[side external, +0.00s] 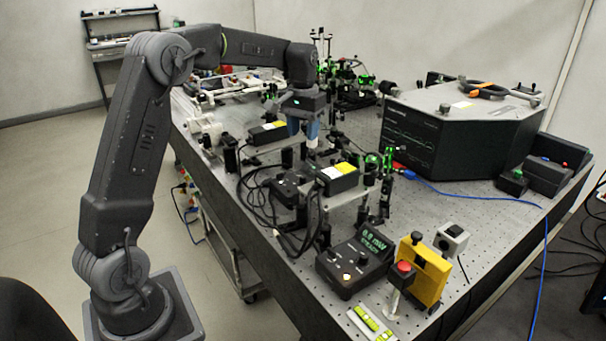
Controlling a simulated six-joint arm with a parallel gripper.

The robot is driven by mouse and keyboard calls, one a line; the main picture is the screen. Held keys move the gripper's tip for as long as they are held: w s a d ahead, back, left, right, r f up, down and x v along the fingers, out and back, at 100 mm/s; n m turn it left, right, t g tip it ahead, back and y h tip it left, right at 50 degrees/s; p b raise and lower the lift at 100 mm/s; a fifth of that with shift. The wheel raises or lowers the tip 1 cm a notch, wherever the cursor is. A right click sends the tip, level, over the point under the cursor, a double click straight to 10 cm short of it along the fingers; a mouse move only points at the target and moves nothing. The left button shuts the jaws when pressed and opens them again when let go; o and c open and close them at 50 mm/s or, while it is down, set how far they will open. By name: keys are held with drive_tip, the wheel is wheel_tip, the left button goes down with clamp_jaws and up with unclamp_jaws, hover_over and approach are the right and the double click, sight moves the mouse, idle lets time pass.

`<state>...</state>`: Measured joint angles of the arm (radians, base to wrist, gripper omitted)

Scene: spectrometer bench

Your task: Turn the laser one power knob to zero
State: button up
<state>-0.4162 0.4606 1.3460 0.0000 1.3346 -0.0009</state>
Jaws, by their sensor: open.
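My gripper (304,132) is over the middle of the bench, pointing down with its blue fingers apart and nothing seen between them. Just below the fingers is a small pale part (312,150), too small to identify. Two black boxes with yellow and white labels stand nearby: one box (262,136) to the left of my gripper, another box (345,184) in front of it to the right. A black control box (284,190) sits low among cables. I cannot tell which of these carries the laser one power knob, or how the knob is turned.
A black meter (345,275) with a lit green display and knobs stands near the front edge, beside a yellow box (431,277) and a red button (404,267). Posts and optics crowd the back. A large dark spectrometer housing (440,142) stands right.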

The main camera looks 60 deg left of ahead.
sight(303, 177)
wheel_tip(303, 177, down, 13)
idle(0.4)
drive_tip(key=shift+c, duration=0.3)
clamp_jaws()
